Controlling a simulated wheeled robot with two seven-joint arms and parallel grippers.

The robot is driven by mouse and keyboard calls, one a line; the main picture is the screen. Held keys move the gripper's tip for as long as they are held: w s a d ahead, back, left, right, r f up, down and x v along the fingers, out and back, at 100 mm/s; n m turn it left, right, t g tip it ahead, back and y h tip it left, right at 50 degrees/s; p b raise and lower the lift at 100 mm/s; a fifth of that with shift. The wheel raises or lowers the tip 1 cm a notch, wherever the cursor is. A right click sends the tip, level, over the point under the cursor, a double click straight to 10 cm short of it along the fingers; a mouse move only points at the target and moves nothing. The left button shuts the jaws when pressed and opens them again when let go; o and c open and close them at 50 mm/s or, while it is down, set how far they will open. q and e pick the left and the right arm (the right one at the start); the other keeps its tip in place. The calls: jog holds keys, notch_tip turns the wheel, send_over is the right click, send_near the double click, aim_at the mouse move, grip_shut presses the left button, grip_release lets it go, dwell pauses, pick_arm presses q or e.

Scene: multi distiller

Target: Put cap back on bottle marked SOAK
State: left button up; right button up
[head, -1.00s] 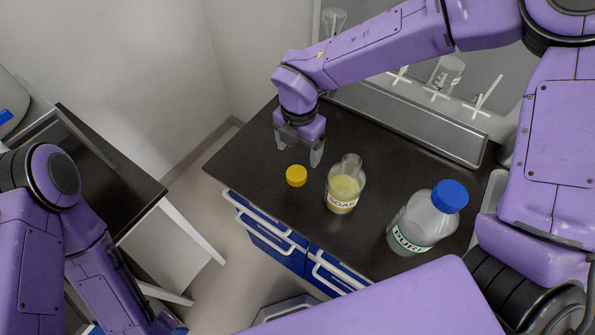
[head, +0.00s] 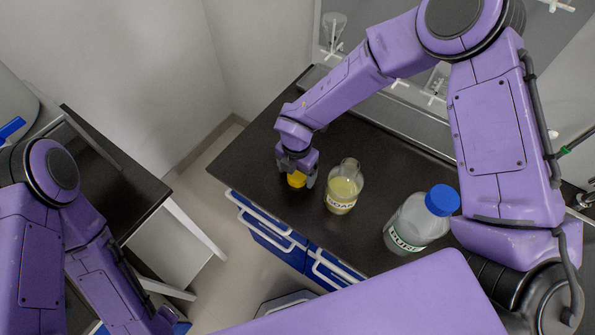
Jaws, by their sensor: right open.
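The bottle marked SOAK (head: 343,188) stands upright and uncapped on the dark bench, with yellow liquid in it. A yellow cap (head: 297,180) lies on the bench just left of it. My right gripper (head: 297,182) is over the yellow cap, with its open fingers on either side of it. The gripper partly hides the cap, and I cannot tell whether the fingers touch it. My left arm is at the lower left; its gripper is not visible.
A larger bottle marked PURE (head: 408,226) with a blue cap (head: 442,200) stands on the bench (head: 250,150) to the right. A drying rack with glassware is behind. The bench's left part is clear. Blue drawers (head: 272,240) are below the front edge.

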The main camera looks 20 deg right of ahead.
jog(key=shift+f, duration=0.2)
jog(key=shift+d, duration=0.1)
jog(key=c, duration=1.1)
jog(key=shift+o, duration=0.2)
jog(key=shift+r, duration=0.1)
